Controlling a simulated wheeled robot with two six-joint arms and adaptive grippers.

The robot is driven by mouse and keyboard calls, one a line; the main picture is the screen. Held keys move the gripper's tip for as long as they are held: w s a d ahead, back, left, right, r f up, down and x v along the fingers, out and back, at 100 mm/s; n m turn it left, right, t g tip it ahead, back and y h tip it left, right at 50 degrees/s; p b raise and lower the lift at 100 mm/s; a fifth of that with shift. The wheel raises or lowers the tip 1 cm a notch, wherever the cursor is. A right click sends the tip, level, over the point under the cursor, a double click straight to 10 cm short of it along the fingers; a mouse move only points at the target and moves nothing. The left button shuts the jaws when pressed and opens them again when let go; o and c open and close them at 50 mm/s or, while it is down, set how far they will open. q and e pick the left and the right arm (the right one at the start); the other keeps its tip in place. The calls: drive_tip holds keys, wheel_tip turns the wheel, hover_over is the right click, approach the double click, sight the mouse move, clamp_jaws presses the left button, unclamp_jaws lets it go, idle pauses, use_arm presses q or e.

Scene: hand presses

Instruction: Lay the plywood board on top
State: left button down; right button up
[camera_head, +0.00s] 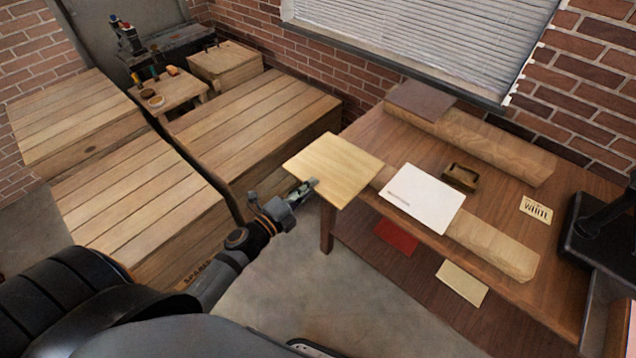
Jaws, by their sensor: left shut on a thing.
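The plywood board (332,168) is a pale square panel, seen in the middle of the head view. My left gripper (304,189) is shut on its near left edge. The board is held out at the left end of the brown wooden table (490,205), overlapping that end in the picture. Its right corner appears close to the front wooden beam (492,243); I cannot tell whether they touch. A white sheet or panel (424,198) lies across this beam, right of the board. My right gripper is not in view.
A back beam (500,150) carries a dark brown panel (420,101). A small brown tray (461,177) and a printed card (536,209) lie between the beams and farther right. A black device (600,235) stands at right. A red sheet (395,237) and cream sheet (462,283) lie below.

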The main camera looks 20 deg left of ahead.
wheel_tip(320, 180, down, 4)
drive_tip(key=b, duration=0.4)
use_arm(q)
drive_tip(key=p+v, duration=0.8)
drive_tip(key=v, duration=0.1)
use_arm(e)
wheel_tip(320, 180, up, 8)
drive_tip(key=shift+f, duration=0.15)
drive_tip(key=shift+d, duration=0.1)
use_arm(q)
drive_tip(key=w+d+r+n+y, duration=0.1)
drive_tip(key=w+y, duration=0.1)
drive_tip(key=w+d+r+n+y, duration=0.1)
drive_tip(key=w+d+y, duration=0.1)
drive_tip(key=w, duration=0.1)
drive_tip(key=w+d+r+n+t+y, duration=0.1)
drive_tip(key=w+d+n+y, duration=0.1)
drive_tip(key=w, duration=0.1)
drive_tip(key=shift+w+r, duration=0.15)
drive_tip(key=shift+r, duration=0.15)
drive_tip(key=shift+a, duration=0.1)
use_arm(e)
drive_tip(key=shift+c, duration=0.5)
